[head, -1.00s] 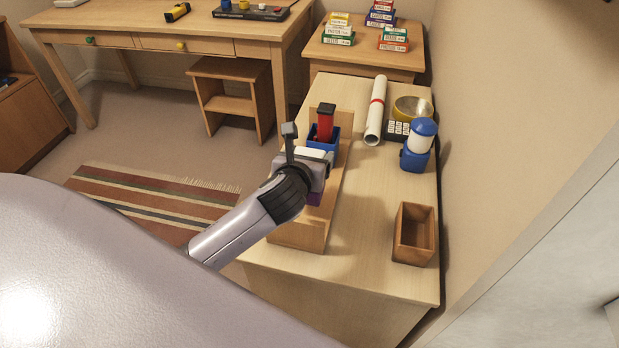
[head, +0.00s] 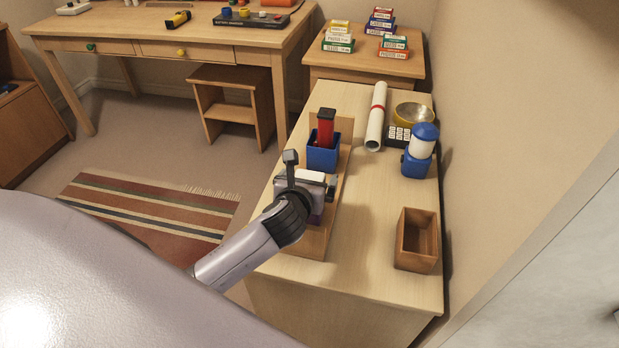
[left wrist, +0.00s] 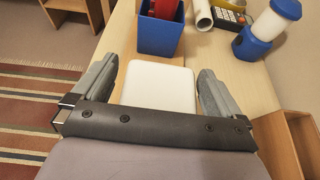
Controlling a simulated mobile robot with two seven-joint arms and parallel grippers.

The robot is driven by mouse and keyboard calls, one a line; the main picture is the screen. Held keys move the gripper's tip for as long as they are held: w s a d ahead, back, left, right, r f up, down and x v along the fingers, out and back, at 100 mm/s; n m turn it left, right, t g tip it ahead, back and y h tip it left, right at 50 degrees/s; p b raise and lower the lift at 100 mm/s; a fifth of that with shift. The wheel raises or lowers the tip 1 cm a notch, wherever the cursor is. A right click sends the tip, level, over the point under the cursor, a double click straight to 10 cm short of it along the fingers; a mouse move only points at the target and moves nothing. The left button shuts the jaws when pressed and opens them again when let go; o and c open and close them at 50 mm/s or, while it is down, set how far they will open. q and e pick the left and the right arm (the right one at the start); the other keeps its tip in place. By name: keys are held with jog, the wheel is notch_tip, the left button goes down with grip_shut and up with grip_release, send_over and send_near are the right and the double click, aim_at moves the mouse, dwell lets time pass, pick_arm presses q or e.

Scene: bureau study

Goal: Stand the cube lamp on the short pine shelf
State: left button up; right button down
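The cube lamp has a white, rounded square top (head: 308,176); the top also shows in the left wrist view (left wrist: 158,88). A bit of purple shows below it, mostly behind my gripper. It appears upright on the short pine shelf (head: 308,243), which runs along the left edge of the pale wood cabinet; its contact with the shelf is hidden. My left gripper (head: 311,172) is open, its fingers either side of the lamp top. In the left wrist view, narrow gaps show between the fingers (left wrist: 158,65) and the white top. My right gripper is out of view.
A blue box (head: 321,157) with a red object (head: 326,126) stands just beyond the lamp. A blue-and-white lantern (head: 420,150), a wooden box (head: 416,240), a white roll (head: 376,115) and a brass bowl (head: 414,114) share the cabinet top (head: 375,200). Its middle is clear.

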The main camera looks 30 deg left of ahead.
pick_arm(q)
jog(key=shift+r, duration=0.1)
jog(key=shift+s+r, duration=0.15)
jog(key=shift+s, duration=0.05)
jog(key=p+v, duration=0.2)
jog(key=v, duration=0.9)
jog(key=shift+s, duration=0.25)
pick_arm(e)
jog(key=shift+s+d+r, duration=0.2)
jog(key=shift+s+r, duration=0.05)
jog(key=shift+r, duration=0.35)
pick_arm(q)
jog(key=shift+d, duration=0.15)
